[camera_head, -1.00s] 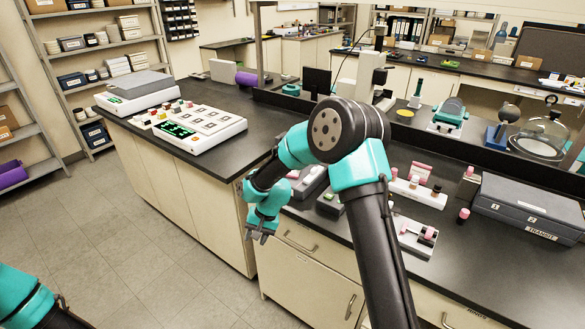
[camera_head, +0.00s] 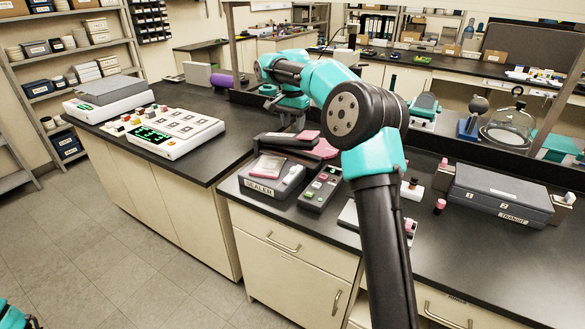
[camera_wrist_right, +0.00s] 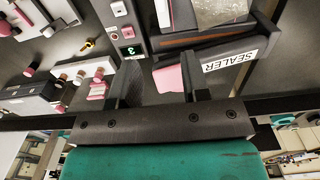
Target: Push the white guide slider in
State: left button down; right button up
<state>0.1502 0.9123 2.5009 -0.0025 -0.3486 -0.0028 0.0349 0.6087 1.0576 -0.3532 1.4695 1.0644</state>
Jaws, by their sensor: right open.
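The sealer (camera_head: 263,187), a dark grey unit with a white SEALER label, stands near the bench's front edge; it also shows in the right wrist view (camera_wrist_right: 207,45). A small white strip (camera_wrist_right: 163,13) shows at its side in the wrist view; I cannot tell whether it is the white guide slider. My right gripper (camera_head: 289,119) is above the bench behind the sealer in the head view, partly hidden by my arm. In the wrist view its two dark fingers (camera_wrist_right: 163,85) are apart with nothing held between them. My left gripper is out of view.
A control box (camera_head: 320,188) with coloured buttons stands right of the sealer. A grey transit case (camera_head: 500,192) stands at the right. A white panel with a green display (camera_head: 175,131) is on the left bench.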

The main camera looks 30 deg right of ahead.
aim_at(293, 168)
jog(key=shift+f, duration=0.15)
notch_tip(293, 168, down, 17)
jog(key=shift+f, duration=0.1)
dwell(0.6)
jog(key=shift+c, duration=0.3)
grip_shut()
